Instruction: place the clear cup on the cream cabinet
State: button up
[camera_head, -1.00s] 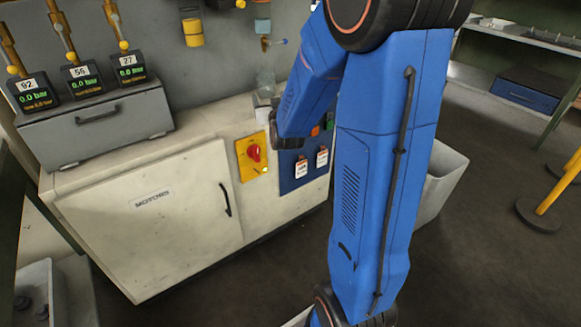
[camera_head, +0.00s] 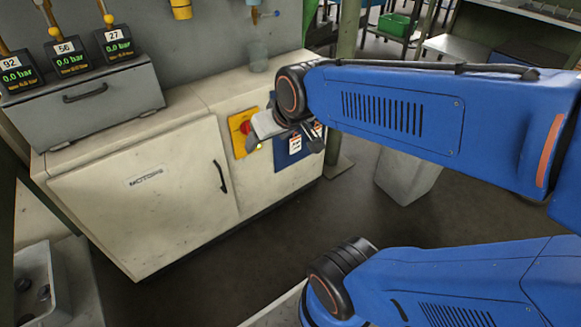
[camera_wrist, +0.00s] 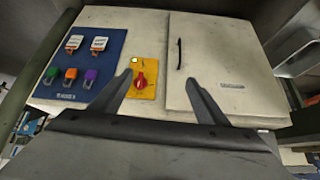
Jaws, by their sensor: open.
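The clear cup (camera_head: 258,56) stands upright on the top of the cream cabinet (camera_head: 130,205), near its back right end by the grey wall. The cup is see-through and faint, and it is not in the wrist view. My gripper (camera_head: 284,146) is open and empty in front of the cabinet's right part, lower than the cup and apart from it. In the wrist view, the two spread fingers of my gripper (camera_wrist: 158,80) point at the cabinet front (camera_wrist: 215,65).
A grey drawer box (camera_head: 85,105) with gauges fills the cabinet top's left. A red knob on a yellow plate (camera_head: 239,132) and a blue switch panel (camera_wrist: 82,66) are on the cabinet front. A pale bin (camera_head: 408,178) stands to the right.

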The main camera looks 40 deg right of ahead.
jog(key=s+f+g, duration=0.1)
jog(key=s+g, duration=0.1)
jog(key=s, duration=0.8)
jog(key=shift+s+a, duration=0.4)
jog(key=shift+a, duration=0.05)
